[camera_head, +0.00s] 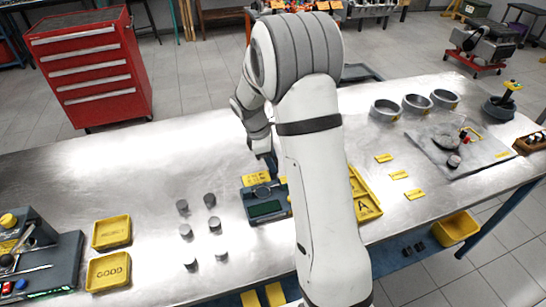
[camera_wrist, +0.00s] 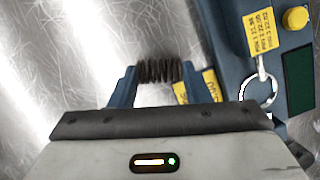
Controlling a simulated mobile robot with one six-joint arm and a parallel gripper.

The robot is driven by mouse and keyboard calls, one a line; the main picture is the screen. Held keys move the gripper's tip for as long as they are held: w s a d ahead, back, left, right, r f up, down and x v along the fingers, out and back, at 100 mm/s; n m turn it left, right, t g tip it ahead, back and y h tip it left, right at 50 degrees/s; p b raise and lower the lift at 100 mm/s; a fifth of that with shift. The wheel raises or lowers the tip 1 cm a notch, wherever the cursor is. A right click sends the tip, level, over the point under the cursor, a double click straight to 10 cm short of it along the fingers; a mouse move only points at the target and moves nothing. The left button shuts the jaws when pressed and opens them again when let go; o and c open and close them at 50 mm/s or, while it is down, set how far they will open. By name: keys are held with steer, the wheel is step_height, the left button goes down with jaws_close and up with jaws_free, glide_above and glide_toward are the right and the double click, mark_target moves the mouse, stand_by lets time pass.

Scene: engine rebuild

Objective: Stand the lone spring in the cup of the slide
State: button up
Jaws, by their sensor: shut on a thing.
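My gripper (camera_wrist: 160,85) is shut on a dark coil spring (camera_wrist: 160,70), which lies crosswise between the two blue fingers. In the head view my gripper (camera_head: 270,168) is low over the bench, at the back edge of a blue-grey device (camera_head: 264,212) with a green screen. The spring cannot be made out there. The device (camera_wrist: 225,45) shows at the right of the wrist view, with a yellow button, a yellow label and a bright metal ring (camera_wrist: 246,88). The ring may be the slide's cup, but I cannot tell. The spring is apart from the ring, to its left.
Several dark short cylinders (camera_head: 186,231) stand left of the device. Two yellow trays (camera_head: 111,232) marked REJECT and GOOD are farther left. A yellow tray marked A (camera_head: 362,191) lies right of the device, partly behind my arm. The bench (camera_head: 90,180) is bare at the back left.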

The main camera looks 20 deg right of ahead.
steer(key=shift+s+r, duration=0.1)
steer(key=o, duration=1.1)
steer(key=shift+c, duration=0.2)
